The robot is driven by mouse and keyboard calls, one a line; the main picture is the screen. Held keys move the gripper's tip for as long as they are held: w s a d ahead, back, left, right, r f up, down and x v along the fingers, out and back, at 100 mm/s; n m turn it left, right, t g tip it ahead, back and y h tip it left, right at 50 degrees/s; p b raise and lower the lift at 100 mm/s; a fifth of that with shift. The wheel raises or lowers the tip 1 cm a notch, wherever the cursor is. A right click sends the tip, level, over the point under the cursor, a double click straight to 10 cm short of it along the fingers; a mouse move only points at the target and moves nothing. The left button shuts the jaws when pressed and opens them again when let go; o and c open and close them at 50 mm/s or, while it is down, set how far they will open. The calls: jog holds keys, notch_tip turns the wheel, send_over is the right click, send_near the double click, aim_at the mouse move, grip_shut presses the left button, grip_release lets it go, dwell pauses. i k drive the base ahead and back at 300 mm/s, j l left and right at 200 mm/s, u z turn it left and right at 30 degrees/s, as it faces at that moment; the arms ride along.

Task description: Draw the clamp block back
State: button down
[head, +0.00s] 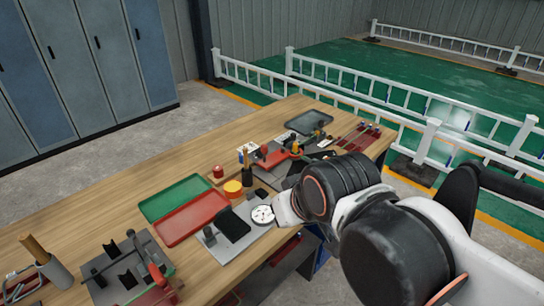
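I cannot tell for sure which part is the clamp block. A grey fixture plate (108,290) at the lower left of the bench bears dark notched blocks (128,280) and a red-handled clamp (156,272). Farther back, a red fixture (271,156) with dark and orange parts sits on a grey plate; its details are too small to read. My arm reaches in from the lower right over the bench's front edge. My gripper is hidden behind my own arm links, so its opening and anything in it do not show.
The wooden bench (110,212) holds a green tray (174,197), a red tray (192,218), a yellow round tin (233,188), a dial gauge (262,214) close beside my arm, and a tool cup (54,273). Blue lockers (88,60) and white railings (340,78) stand behind.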

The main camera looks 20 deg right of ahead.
aim_at(289, 145)
jog(key=i+l, duration=0.45)
jog(key=i, duration=0.15)
jog(key=i+l, duration=0.45)
jog(key=i, duration=0.15)
jog(key=k+z, duration=0.05)
